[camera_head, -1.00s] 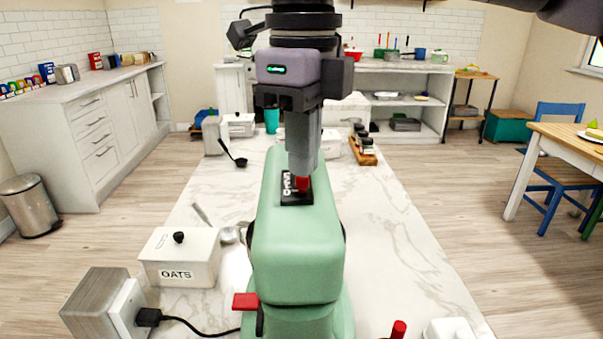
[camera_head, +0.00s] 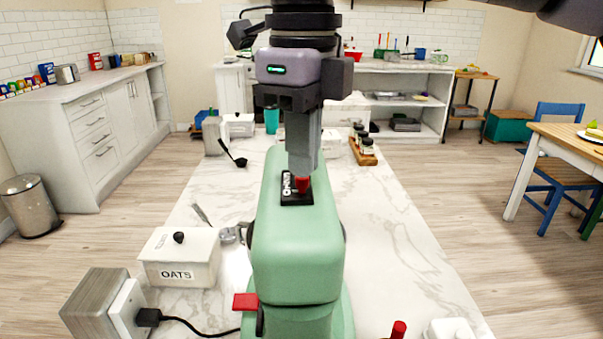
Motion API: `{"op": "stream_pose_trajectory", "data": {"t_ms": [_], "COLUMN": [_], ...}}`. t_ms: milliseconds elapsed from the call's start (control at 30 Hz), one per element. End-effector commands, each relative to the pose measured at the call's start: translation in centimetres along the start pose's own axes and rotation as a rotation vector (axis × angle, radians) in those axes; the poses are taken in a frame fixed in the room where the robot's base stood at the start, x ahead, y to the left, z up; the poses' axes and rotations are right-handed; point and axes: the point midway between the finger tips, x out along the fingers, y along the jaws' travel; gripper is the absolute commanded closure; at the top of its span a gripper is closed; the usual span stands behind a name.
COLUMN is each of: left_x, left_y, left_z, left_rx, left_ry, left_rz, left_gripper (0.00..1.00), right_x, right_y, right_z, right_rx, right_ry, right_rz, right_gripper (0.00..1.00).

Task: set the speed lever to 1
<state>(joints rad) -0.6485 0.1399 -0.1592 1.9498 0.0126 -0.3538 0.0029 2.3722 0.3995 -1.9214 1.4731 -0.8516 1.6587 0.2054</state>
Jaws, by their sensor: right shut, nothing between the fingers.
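A green stand mixer (camera_head: 298,255) stands on the marble counter in front of me. On its top is a black speed plate (camera_head: 289,189) with white digits, too small to read surely. The red speed lever (camera_head: 302,184) sticks up at the right part of that plate. My right gripper (camera_head: 302,172) comes down from above. Its fingers are shut and empty, with their tips at the red lever, seeming to touch it. The fingers hide part of the lever and plate. My left gripper is not in view.
A white OATS box (camera_head: 180,258), a grey block with a white socket and black plug (camera_head: 148,317), and a red lever (camera_head: 245,301) are at the left. A spice rack (camera_head: 362,151) stands behind.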

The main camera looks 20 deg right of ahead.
Motion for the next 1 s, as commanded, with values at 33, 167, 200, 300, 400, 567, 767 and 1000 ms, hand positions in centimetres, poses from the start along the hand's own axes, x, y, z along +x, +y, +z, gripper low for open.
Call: {"op": "stream_pose_trajectory", "data": {"t_ms": [33,167,200,300,400,567,767,1000], "left_x": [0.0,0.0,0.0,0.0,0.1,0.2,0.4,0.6], "left_y": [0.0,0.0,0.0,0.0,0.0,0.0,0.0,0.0], "left_z": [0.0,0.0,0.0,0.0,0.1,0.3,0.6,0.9], "left_rx": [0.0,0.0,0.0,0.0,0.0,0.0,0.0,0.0], "left_ry": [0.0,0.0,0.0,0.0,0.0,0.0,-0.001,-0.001], "left_rz": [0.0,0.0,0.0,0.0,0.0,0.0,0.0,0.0], "left_gripper": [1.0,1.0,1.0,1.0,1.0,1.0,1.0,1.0], "right_x": [0.0,0.0,0.0,0.1,0.2,0.6,0.9,1.4], "right_y": [0.0,0.0,0.0,0.0,0.0,0.0,0.0,0.0], "right_z": [0.0,0.0,0.0,0.0,0.0,0.0,0.0,0.0], "right_rx": [0.0,0.0,0.0,0.0,0.0,0.0,0.0,0.001], "right_ry": [0.0,0.0,0.0,0.0,0.0,0.0,0.0,0.0], "right_rz": [0.0,0.0,0.0,0.0,0.0,0.001,0.001,0.0], "right_gripper": [1.0,1.0,1.0,1.0,1.0,1.0,1.0,1.0]}}
